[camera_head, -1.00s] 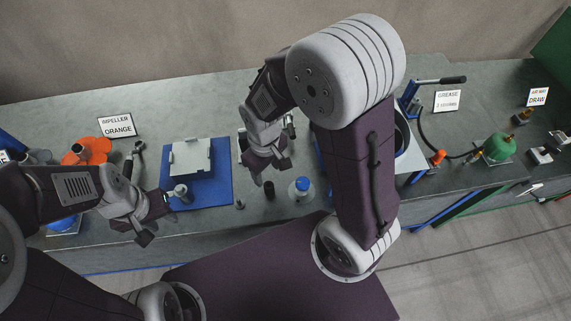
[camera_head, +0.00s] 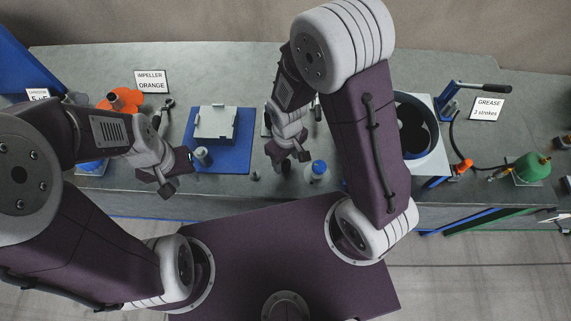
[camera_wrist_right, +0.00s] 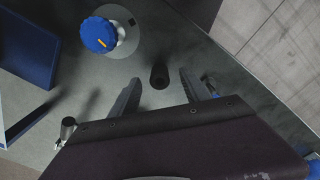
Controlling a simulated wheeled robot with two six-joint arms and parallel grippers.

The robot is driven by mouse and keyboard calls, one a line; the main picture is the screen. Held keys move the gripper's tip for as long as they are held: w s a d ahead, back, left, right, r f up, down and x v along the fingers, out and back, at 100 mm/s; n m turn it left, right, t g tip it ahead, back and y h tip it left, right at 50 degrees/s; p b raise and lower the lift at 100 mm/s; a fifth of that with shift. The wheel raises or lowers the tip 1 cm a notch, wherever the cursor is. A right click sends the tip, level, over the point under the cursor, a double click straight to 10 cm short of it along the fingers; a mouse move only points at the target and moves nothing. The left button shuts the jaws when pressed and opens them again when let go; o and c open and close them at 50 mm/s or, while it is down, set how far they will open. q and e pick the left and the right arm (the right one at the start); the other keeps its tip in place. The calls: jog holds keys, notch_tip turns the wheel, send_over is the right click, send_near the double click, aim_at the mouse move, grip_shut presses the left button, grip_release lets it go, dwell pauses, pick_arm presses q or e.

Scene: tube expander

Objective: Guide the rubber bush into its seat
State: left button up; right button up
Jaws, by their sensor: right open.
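A short dark cylinder, which looks like the rubber bush (camera_wrist_right: 159,76), stands on the bench in the right wrist view. It also shows in the head view (camera_head: 286,171), just below my right gripper (camera_head: 288,156). My right gripper is open; in the right wrist view its fingers (camera_wrist_right: 160,82) lie on either side of the cylinder, apart from it. I cannot tell how high the fingertips are above the bench. My left gripper (camera_head: 180,174) is open and empty beside a grey cylinder (camera_head: 202,156) at the blue mat's corner. I cannot tell which part is the seat.
A blue mat (camera_head: 239,160) carries a pale block (camera_head: 214,122). The bench front edge is near.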

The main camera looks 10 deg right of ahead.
notch_tip(320, 180, down, 3)
jog(key=shift+r, duration=0.1)
jog(key=shift+w+d+f, duration=0.1)
jog(key=shift+d+f, duration=0.05)
jog(key=shift+f, duration=0.05)
grip_shut()
jog(key=shift+r, duration=0.1)
jog(key=shift+r, duration=0.3)
jog(key=r, duration=0.2)
jog(key=s+r, duration=0.1)
jog(key=r, duration=0.1)
jog(key=shift+a, duration=0.25)
jog(key=s+a+r+b, duration=0.3)
jog(key=s+r, duration=0.3)
jog(key=s, duration=0.4)
jog(key=shift+s+r, duration=0.15)
